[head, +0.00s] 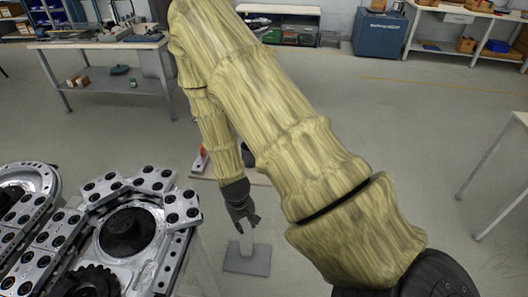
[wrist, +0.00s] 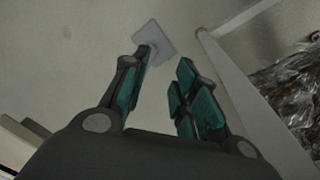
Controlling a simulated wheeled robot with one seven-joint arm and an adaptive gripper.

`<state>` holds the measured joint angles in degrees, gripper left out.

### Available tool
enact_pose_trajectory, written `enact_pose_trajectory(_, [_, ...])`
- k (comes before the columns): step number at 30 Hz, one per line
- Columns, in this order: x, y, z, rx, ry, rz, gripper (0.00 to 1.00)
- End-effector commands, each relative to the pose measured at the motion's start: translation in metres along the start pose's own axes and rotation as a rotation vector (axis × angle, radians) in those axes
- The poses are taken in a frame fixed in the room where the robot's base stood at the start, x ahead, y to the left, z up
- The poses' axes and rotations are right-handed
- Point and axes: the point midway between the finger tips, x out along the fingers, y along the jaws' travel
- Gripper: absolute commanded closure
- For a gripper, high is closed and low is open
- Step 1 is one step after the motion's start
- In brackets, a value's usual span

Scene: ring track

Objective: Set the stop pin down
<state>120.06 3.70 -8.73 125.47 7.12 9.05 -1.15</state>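My gripper (head: 246,222) hangs at the end of my arm in the middle of the head view, beside the track. In the wrist view my gripper (wrist: 165,68) has its fingers apart, and I see nothing held between them. A pale upright piece (head: 246,242) shows just below the fingertips in the head view, over a grey square plate (head: 247,263). I cannot tell whether this piece is the stop pin or part of a stand. In the wrist view the plate (wrist: 153,38) lies beyond the left fingertip. I cannot make out a stop pin for certain.
The metal ring track (head: 70,235) with dark round hubs fills the lower left of the head view. A workbench (head: 105,45) stands at the back left, a blue cabinet (head: 379,32) at the back. A white table (head: 500,170) is at the right.

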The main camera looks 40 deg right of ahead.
Motion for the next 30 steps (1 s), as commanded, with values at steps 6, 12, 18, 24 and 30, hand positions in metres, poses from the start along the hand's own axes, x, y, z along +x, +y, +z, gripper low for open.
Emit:
enact_pose_trajectory(6, [0.047, -0.027, 0.114, -0.099, -0.038, -0.031, 0.71])
enact_pose_trajectory(12, [0.061, -0.048, 0.201, -0.164, -0.058, -0.084, 0.71])
enact_pose_trajectory(18, [0.06, -0.06, 0.245, -0.189, -0.066, -0.12, 0.71])
enact_pose_trajectory(24, [0.06, -0.061, 0.252, -0.193, -0.065, -0.127, 0.71])
enact_pose_trajectory(30, [0.06, -0.061, 0.251, -0.193, -0.065, -0.127, 0.71])
